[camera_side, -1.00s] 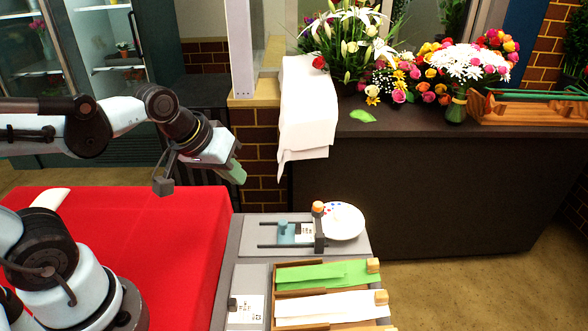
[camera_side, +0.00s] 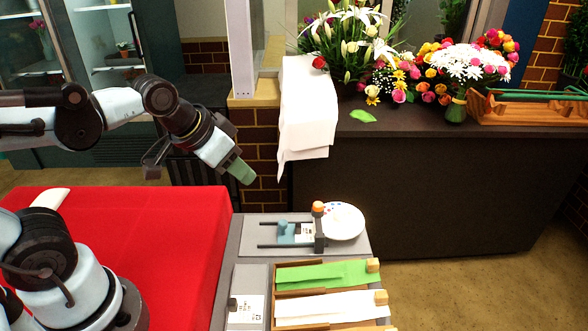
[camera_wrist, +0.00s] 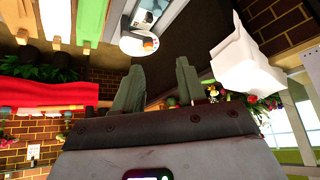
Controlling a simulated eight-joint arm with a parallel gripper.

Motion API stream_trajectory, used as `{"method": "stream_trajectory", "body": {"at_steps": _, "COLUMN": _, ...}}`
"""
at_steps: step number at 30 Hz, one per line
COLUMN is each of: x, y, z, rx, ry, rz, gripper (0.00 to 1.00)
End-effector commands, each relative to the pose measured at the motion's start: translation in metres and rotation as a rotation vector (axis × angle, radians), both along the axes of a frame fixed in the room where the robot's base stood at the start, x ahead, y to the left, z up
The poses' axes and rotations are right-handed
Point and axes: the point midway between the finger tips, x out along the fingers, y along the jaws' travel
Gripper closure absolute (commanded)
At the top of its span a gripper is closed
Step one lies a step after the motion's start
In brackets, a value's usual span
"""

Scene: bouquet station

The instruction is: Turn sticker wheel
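The sticker wheel (camera_side: 343,221) is a white disc with small coloured spots. It lies at the back right of the grey station, beside a dark post topped by an orange knob (camera_side: 318,207). In the wrist view the wheel (camera_wrist: 132,47) shows at the top, partly cut off by the knob (camera_wrist: 148,45). My gripper (camera_side: 243,173) has green fingers and hangs in the air, above and left of the wheel in the side view. In the wrist view my gripper's fingers (camera_wrist: 158,78) stand apart with nothing between them.
A blue slider (camera_side: 286,232) on dark rails sits left of the wheel. Green sheets (camera_side: 325,273) and white sheets (camera_side: 325,306) lie in wooden-edged trays in front. A red-covered table (camera_side: 180,240) is at left. A dark counter (camera_side: 440,190) with flowers and a white cloth (camera_side: 305,110) stands behind.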

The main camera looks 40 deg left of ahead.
Motion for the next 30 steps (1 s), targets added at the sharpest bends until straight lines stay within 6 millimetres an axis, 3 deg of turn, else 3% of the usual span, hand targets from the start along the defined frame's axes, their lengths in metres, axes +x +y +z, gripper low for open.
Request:
{"method": "stream_trajectory", "body": {"at_steps": 3, "x": 0.024, "y": -0.006, "z": 0.015, "rx": 0.047, "ry": 0.054, "rz": -0.092, "gripper": 0.43}}
{"method": "stream_trajectory", "body": {"at_steps": 14, "x": 0.102, "y": -0.029, "z": 0.030, "rx": 0.182, "ry": 0.228, "rz": -0.414, "gripper": 0.43}}
{"method": "stream_trajectory", "body": {"at_steps": 23, "x": 0.165, "y": -0.053, "z": 0.007, "rx": 0.264, "ry": 0.362, "rz": -0.696, "gripper": 0.43}}
{"method": "stream_trajectory", "body": {"at_steps": 30, "x": 0.203, "y": -0.074, "z": -0.030, "rx": 0.305, "ry": 0.458, "rz": -0.921, "gripper": 0.43}}
